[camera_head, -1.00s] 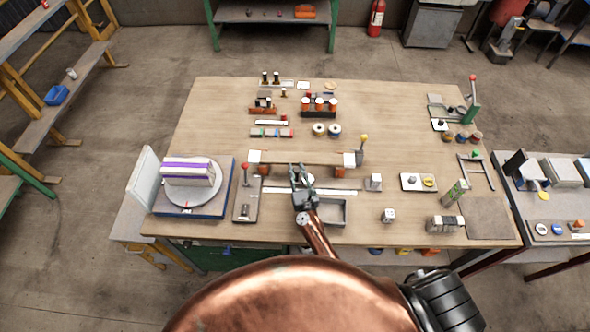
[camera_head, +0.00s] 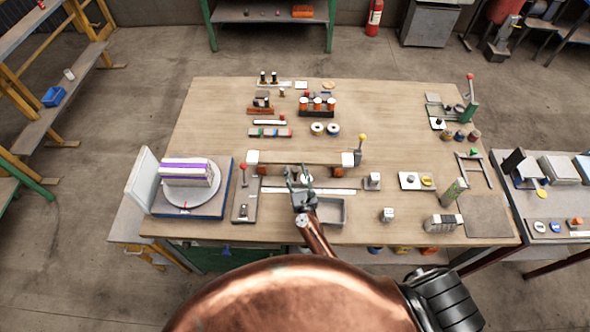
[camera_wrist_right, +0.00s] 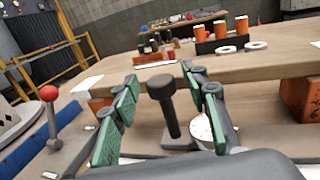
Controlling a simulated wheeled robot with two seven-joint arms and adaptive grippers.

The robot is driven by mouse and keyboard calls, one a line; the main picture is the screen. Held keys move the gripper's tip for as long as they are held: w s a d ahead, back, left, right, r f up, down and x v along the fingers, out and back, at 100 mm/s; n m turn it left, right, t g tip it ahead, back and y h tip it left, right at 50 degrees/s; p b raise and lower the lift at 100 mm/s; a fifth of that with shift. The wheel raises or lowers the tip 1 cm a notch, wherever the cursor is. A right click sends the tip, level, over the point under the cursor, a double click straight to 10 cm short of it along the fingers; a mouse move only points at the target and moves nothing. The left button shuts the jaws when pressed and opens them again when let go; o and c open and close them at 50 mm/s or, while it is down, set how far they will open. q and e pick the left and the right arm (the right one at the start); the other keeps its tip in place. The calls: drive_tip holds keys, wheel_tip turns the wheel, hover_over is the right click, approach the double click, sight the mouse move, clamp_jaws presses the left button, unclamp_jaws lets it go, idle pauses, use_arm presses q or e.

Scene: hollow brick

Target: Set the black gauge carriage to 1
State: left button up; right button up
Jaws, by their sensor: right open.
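My right gripper (camera_head: 299,176) is open over the middle front of the workbench. In the right wrist view its green-padded fingers (camera_wrist_right: 160,92) stand on either side of a black post with a round-topped knob (camera_wrist_right: 163,92), which looks like the gauge carriage. The post is upright and slightly tilted in that view, with visible gaps to both fingers. A white round dial (camera_wrist_right: 202,127) sits just right of its foot, partly behind the right finger. In the head view the gripper mostly hides the carriage. A pale scale strip (camera_head: 335,191) runs beside it. No scale numbers are readable. My left gripper is out of view.
A wooden bar on orange blocks (camera_head: 305,157) lies just beyond the gripper. A red-knobbed lever (camera_head: 243,172) stands to the left, a yellow-knobbed lever (camera_head: 361,148) to the right. A grey tray (camera_head: 331,222) is nearer.

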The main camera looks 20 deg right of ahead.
drive_tip(key=s+a, duration=0.1)
drive_tip(key=s, duration=1)
drive_tip(key=shift+s, duration=0.1)
